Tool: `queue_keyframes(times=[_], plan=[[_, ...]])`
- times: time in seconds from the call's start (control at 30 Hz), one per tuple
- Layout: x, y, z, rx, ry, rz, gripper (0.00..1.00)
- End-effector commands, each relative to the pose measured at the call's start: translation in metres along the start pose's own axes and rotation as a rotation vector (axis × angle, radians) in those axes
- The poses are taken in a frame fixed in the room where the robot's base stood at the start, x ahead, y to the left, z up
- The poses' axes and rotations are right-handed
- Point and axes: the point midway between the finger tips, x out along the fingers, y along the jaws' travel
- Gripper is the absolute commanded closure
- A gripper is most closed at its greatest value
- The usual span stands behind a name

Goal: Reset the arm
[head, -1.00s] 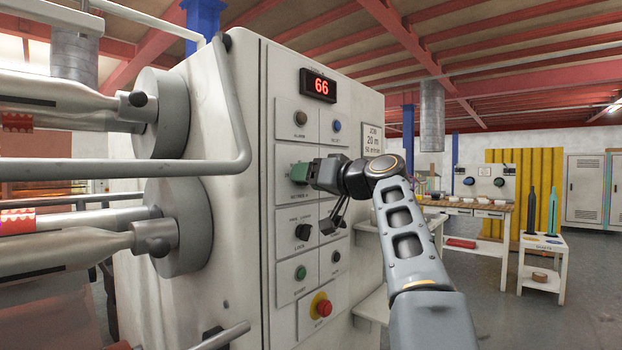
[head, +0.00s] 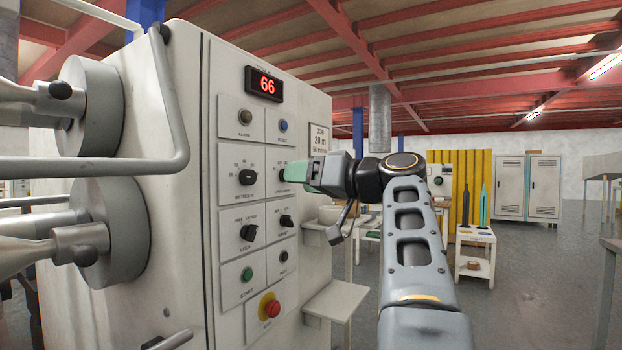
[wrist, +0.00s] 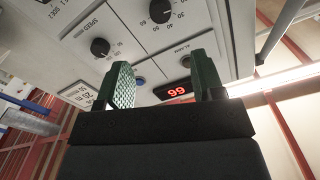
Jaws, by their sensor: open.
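My gripper (head: 290,172) is in front of the right column of the machine's control panel, level with the metres knob (head: 247,177). The speed knob (wrist: 100,47) and the metres knob (wrist: 160,11) lie beyond the fingertips there. My arm reaches in from the lower right, bent at the wrist.
The panel's red display (head: 264,84) reads 66. A red stop button (head: 270,307) is at the bottom of the panel. Small white shelves (head: 336,300) jut from the machine's right side. A white stand (head: 474,262) and grey lockers (head: 525,187) are further back, with open floor between.

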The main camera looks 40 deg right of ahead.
Motion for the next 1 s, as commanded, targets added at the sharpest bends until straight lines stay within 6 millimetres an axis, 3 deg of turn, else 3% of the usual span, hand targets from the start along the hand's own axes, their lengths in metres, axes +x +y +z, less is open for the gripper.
queue_keyframes(times=[0.2,0.77,1.0], plan=[[-0.013,0.0,0.0,0.0,0.001,0.001,0.38],[-0.013,0.0,0.0,0.001,0.0,0.0,0.38],[0.011,-0.009,-0.003,0.106,-0.103,0.047,0.38]])
